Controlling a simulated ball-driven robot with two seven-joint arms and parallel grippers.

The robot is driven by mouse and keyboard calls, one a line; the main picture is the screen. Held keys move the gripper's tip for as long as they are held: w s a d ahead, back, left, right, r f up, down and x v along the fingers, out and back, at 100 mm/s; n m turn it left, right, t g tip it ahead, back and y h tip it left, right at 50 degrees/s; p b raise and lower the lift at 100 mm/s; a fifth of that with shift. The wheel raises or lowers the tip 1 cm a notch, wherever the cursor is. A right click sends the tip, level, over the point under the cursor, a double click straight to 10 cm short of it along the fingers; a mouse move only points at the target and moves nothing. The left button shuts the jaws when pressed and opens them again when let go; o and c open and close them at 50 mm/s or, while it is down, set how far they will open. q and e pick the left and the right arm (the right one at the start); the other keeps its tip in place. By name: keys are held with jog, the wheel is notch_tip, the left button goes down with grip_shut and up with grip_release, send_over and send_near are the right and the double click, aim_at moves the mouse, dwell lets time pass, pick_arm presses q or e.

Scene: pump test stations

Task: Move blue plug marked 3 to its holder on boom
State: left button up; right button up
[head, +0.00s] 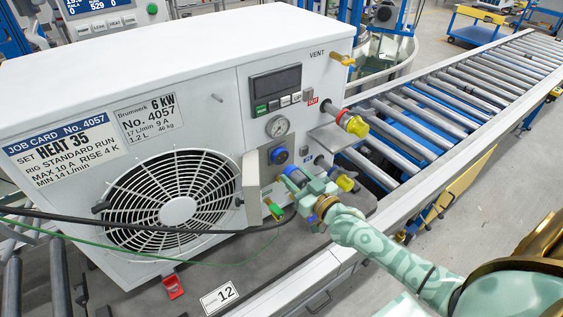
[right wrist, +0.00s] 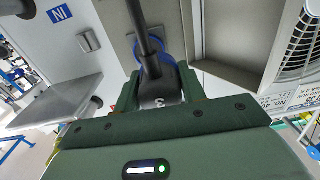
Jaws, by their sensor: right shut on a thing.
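My right gripper (head: 298,182) is at the front panel of the white unit, below the round gauge. In the right wrist view its green fingers (right wrist: 158,100) are shut on a black plug body marked 3 (right wrist: 160,92). A blue ring (right wrist: 172,52) shows just behind the plug, and a dark cable or stem runs up from it. In the head view the plug is mostly hidden by the gripper. A blue round fitting (head: 279,155) sits on the panel just above left of the gripper. A pale upright block (head: 251,187) stands left of the gripper; I cannot tell whether it holds the plug's holder. My left gripper is not in view.
The white unit (head: 190,60) with its fan grille (head: 178,211) fills the left. A yellow-capped fitting (head: 354,125) sticks out above right of the gripper. A green cable (head: 150,257) and black cables cross the front. A roller conveyor (head: 450,95) runs back right.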

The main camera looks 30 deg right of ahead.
jog(key=s+a+r+n+y, duration=0.1)
jog(key=s+a+r+y, duration=0.15)
jog(key=a+r, duration=0.75)
jog(key=s+a+r+m+h+b, duration=0.1)
jog(key=s+r+m+h+b, duration=0.1)
jog(key=s+r+h, duration=0.2)
jog(key=shift+s+a, duration=0.35)
jog(key=shift+s, duration=0.05)
jog(key=shift+f, duration=0.1)
